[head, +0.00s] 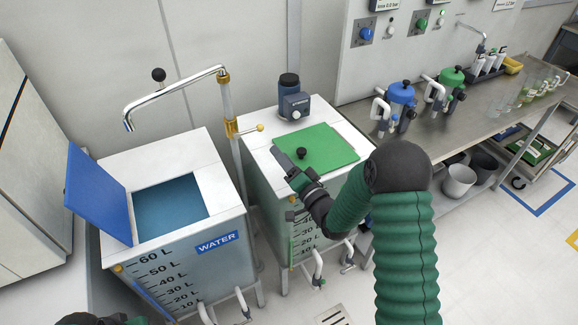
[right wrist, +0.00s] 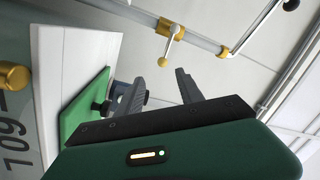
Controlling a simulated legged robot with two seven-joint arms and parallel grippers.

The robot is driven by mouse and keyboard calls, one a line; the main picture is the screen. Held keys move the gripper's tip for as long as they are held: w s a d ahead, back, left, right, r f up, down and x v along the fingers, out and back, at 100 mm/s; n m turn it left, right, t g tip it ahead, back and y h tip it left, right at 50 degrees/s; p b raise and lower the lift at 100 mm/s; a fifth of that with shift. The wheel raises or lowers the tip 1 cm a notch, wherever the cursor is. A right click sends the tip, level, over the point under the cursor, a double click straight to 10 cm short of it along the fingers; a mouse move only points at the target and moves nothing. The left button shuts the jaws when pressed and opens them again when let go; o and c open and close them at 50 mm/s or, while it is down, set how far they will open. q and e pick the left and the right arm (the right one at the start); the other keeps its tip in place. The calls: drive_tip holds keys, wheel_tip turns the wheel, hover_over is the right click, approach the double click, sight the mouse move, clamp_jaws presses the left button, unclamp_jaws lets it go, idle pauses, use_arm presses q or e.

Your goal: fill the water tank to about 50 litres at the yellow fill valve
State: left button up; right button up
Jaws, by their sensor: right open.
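The water tank (head: 225,265), labelled WATER with a litre scale, stands at left in the head view. Its blue lid (head: 98,195) is raised; the opening looks blue inside, and I cannot read the level. A chrome spout (head: 175,92) reaches over the tank, with no stream visible. The yellow fill valve (head: 231,128) has a lever crosswise to the pipe, ending in a yellow ball (head: 259,127); the valve also shows in the right wrist view (right wrist: 172,27). My right gripper (head: 277,157) is open and empty, apart from the lever. Part of my left gripper (head: 92,319) shows at the bottom edge, fingers hidden.
A second tank with a green lid (head: 330,145) and black knob stands close right of the pipe, beneath my right gripper. A dark pump-like unit (head: 291,100) sits at its back. A steel bench (head: 440,135) with blue and green pots is farther right.

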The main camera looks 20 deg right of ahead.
drive_tip(key=s, duration=0.4)
drive_tip(key=shift+d+f, duration=0.25)
drive_tip(key=shift+f, duration=0.1)
drive_tip(key=shift+w+a, duration=0.1)
drive_tip(key=s+a+n+g+h+p, duration=0.1)
drive_tip(key=s+a+n+g+p, duration=0.1)
drive_tip(key=s+g, duration=0.3)
drive_tip(key=s+a+n+g+p, duration=0.2)
drive_tip(key=s+g, duration=0.4)
drive_tip(key=s, duration=0.5)
drive_tip(key=s+a+f+n+g+h+p, duration=0.1)
drive_tip(key=s+a+n+g+p, duration=0.2)
drive_tip(key=s, duration=0.5)
drive_tip(key=n+g+p, duration=0.1)
drive_tip(key=n+g, duration=0.1)
drive_tip(key=shift+n+g+h, duration=0.3)
drive_tip(key=shift+n, duration=0.1)
drive_tip(key=shift+a, duration=0.1)
